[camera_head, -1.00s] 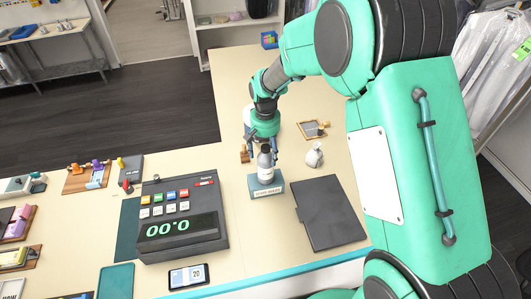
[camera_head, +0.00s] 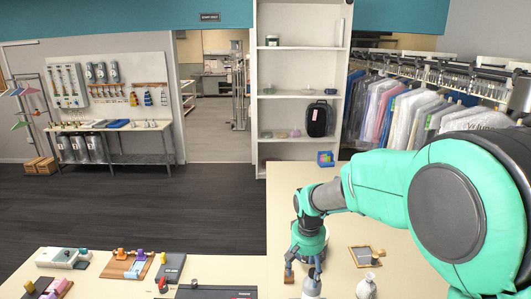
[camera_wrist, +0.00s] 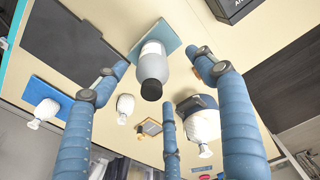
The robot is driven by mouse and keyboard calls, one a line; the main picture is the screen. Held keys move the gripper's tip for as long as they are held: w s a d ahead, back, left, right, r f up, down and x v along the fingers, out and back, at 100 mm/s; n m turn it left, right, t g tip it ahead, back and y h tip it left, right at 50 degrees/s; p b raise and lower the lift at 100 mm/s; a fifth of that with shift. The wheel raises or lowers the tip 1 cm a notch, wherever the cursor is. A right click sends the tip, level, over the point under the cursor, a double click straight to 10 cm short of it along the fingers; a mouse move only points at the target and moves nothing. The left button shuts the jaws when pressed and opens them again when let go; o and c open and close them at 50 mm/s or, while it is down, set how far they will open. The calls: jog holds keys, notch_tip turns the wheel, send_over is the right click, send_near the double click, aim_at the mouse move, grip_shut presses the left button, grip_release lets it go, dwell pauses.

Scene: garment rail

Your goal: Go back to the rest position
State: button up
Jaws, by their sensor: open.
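My gripper (camera_head: 307,262) points down over the worktable in the head view, just above a grey-capped bottle (camera_head: 311,287) cut off by the lower edge. In the wrist view my gripper (camera_wrist: 161,77) is open, its three blue fingers spread apart.
A wood-framed dark tray (camera_head: 363,257) and a small white sack (camera_head: 367,287) lie right of my gripper; a wooden stamp (camera_head: 289,272) is at its left. Behind stand a white shelf (camera_head: 290,100) and a rail of bagged garments (camera_head: 400,108). Dark floor at left is free.

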jog(key=s+d+r+t+b, duration=0.1)
jog(key=s+d+r+b, duration=0.15)
jog(key=s+r, duration=0.35)
jog(key=s+d+r+t+b, duration=0.15)
jog(key=s+r+b, duration=0.25)
jog(key=s, duration=0.4)
jog(key=s+d+f+t+b, duration=0.1)
jog(key=s+d+b, duration=0.1)
jog(key=s, duration=0.7)
jog(key=s+d+t+b, duration=0.1)
jog(key=s+b, duration=0.3)
jog(key=s, duration=0.5)
jog(key=shift+d+f, duration=0.35)
jog(key=shift+d, duration=0.05)
